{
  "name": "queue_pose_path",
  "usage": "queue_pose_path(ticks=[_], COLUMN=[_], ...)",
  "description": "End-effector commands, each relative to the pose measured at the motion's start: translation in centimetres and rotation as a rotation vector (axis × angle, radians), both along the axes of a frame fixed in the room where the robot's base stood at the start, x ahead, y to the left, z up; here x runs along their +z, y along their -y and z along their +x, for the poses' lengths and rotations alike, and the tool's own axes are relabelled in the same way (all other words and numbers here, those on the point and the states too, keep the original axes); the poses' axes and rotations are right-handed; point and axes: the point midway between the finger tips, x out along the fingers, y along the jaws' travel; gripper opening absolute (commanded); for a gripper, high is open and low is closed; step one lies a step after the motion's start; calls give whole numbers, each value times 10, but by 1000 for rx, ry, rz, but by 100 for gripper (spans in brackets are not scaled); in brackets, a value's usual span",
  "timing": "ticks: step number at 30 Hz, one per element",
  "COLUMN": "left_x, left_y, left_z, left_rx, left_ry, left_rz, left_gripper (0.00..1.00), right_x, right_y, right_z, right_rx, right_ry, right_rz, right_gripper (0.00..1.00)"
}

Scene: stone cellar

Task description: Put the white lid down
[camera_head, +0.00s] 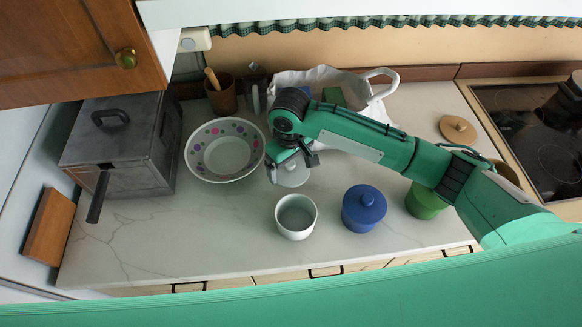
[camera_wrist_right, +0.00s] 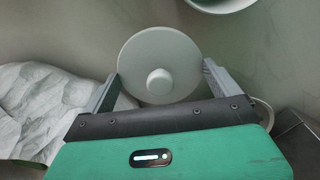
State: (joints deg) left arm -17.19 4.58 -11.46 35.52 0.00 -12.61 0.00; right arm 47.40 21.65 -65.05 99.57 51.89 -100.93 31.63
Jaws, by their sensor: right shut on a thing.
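The white lid (camera_head: 293,178) is round and flat with a knob. It sits under my right gripper (camera_head: 290,166), at the middle of the counter. In the right wrist view, the lid (camera_wrist_right: 158,50) lies between the two fingers of my right gripper (camera_wrist_right: 160,82), which is shut on it at its edges, knob facing the camera. Whether the lid touches the counter I cannot tell. A white pot (camera_head: 282,222) stands open just in front of it. A blue lidded pot (camera_head: 363,209) and a green pot (camera_head: 425,203) stand to its right. My left gripper is not in view.
A dotted bowl (camera_head: 199,158) stands left of the lid. A grey metal box (camera_head: 140,170) is further left. A white cloth bag (camera_head: 385,88) lies behind my arm. A tan lid (camera_head: 458,129) lies right, near the hob (camera_head: 530,125). The counter front left (camera_head: 190,235) is clear.

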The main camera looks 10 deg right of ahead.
Motion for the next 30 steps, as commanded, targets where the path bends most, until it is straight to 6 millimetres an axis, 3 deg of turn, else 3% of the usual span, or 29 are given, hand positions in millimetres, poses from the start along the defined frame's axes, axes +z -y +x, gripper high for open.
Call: queue_pose_path(ticks=[12, 28, 29, 30], left_x=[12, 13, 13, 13], left_y=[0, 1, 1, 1], left_z=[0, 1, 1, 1], left_rx=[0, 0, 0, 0], left_ry=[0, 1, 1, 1], left_rz=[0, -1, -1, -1], left_gripper=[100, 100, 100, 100], right_x=[-42, -53, -52, -52], right_y=[0, 0, 0, 0], right_z=[0, 0, 0, 0], right_rx=[-1, -2, -2, -2], right_ry=[0, -1, 0, 1], right_rz=[0, 1, 1, 1], right_gripper=[72, 72, 99, 100])
